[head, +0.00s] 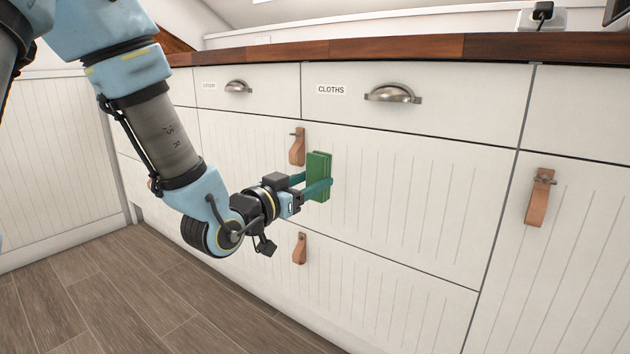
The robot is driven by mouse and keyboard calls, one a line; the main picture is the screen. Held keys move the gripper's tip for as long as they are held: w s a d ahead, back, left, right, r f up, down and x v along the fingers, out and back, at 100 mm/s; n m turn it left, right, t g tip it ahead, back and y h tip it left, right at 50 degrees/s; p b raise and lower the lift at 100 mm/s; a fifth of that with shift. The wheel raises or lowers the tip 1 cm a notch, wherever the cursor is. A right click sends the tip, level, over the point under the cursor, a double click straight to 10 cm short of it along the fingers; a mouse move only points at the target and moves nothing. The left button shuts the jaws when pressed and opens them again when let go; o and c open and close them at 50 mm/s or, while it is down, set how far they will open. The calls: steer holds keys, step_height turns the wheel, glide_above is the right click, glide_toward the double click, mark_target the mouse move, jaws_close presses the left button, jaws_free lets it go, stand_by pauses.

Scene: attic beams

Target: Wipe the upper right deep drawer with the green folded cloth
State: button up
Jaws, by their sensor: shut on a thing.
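The green folded cloth (319,176) is held upright between the fingers of my gripper (318,186), which is shut on it. The cloth is at the white grooved front of the upper deep drawer (420,200), below the drawer labelled CLOTHS. It is just right of that drawer's leather pull (297,147). The cloth seems to be against the front, but I cannot tell for sure whether it touches. The drawer looks shut. My arm reaches in from the upper left and hides part of the drawer's left side.
Above are two shallow drawers with metal cup handles (393,93) under a wooden worktop (400,48). A lower deep drawer has a leather pull (299,248). A panel at right has another leather pull (540,197). The wood floor (120,295) is clear.

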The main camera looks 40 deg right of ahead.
steer(key=shift+v, duration=1.45)
